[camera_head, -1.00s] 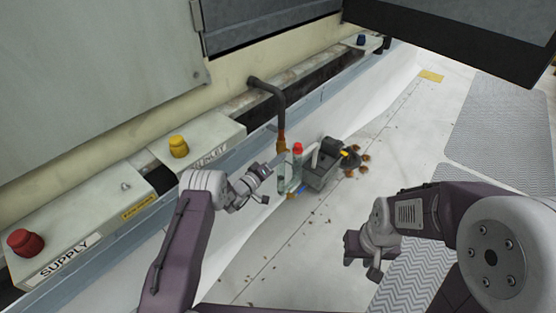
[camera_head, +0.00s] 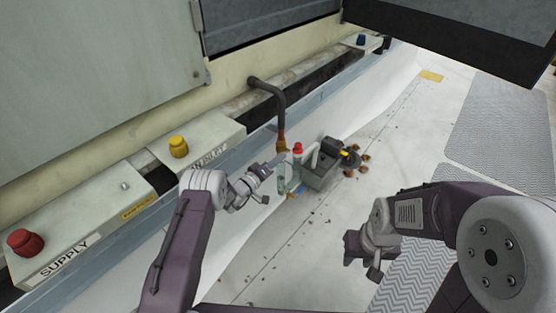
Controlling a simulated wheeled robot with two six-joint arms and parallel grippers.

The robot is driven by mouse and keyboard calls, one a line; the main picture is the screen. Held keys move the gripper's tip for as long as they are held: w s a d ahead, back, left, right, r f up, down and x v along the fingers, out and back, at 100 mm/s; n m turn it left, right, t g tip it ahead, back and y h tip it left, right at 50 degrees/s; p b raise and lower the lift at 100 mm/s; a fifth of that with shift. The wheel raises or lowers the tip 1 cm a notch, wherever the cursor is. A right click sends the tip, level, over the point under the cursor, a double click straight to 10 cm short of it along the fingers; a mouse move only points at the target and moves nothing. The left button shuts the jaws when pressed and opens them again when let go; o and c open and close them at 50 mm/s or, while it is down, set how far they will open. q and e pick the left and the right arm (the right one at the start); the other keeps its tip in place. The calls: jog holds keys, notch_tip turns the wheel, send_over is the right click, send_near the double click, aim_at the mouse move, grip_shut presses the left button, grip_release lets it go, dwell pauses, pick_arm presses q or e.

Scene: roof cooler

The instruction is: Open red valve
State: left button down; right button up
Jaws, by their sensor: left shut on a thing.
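A red knob (camera_head: 25,242) sits on the panel marked SUPPLY at the lower left, away from both grippers. A small red cap (camera_head: 297,148) tops a greenish fitting (camera_head: 282,178) below the dark bent pipe (camera_head: 280,92) with its copper end. My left gripper (camera_head: 264,180) is at the left side of this fitting, below the pipe end. It is shut on a small part at the fitting; its fingers hide most of that part. My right gripper (camera_head: 362,256) hangs at the lower right, away from the fitting; its jaw gap is unclear.
A yellow knob (camera_head: 178,146) and a blue knob (camera_head: 361,40) stand on the ledge. A grey box-like pump (camera_head: 325,164) sits right of the fitting, with brown debris beside it. The white floor (camera_head: 385,150) is mostly open; grey mats lie at right.

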aim_at(287, 152)
pick_arm(q)
jog(key=shift+f, duration=0.1)
jog(key=shift+f+b, duration=0.15)
jog(key=shift+b, duration=0.2)
jog(key=shift+w+d+f+t+h+b, duration=0.15)
jog(key=shift+f+t+h+b, duration=0.65)
jog(key=shift+b, duration=2.25)
jog(key=shift+w+d+f+t+h+b, duration=0.2)
jog(key=shift+t+h+b, duration=0.6)
jog(key=shift+b, duration=2.2)
jog(key=shift+w+a+f+t+h+b, duration=0.15)
jog(key=shift+f+t+h+b, duration=0.7)
jog(key=shift+b, duration=2.2)
jog(key=shift+d+r+t+y, duration=0.1)
jog(key=shift+r+t+y, duration=0.15)
jog(key=shift+t+y, duration=0.15)
jog(key=c, duration=1.4)
grip_release()
jog(key=shift+c, duration=0.2)
